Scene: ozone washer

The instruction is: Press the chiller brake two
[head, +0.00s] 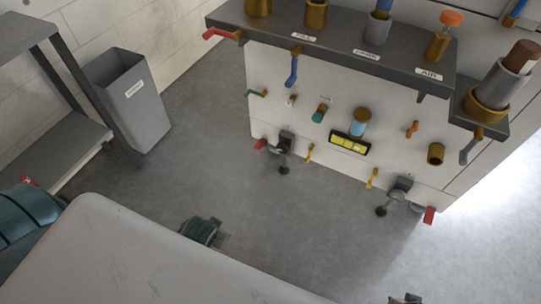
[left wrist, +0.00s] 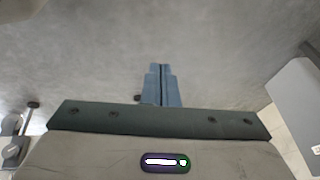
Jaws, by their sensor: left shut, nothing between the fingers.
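Two red tabs, likely brake pedals, show in the head view: the left red pedal (head: 260,144) beside the left castor (head: 285,145), and the right red pedal (head: 429,215) beside the right castor (head: 400,189). Both are low on the pale machine (head: 290,75). I cannot read which is chiller brake two. My left gripper (left wrist: 161,68) is shut and empty in the left wrist view, its blue fingers over grey floor and apart from both pedals. It is not clearly visible in the head view. My right gripper is not identifiable.
A dark shelf (head: 350,52) with labelled fittings overhangs the machine. Handles and a yellow display (head: 349,142) are on its front. A grey bin (head: 130,100) and metal rack (head: 60,155) stand at left; the bin also shows in the left wrist view (left wrist: 296,100).

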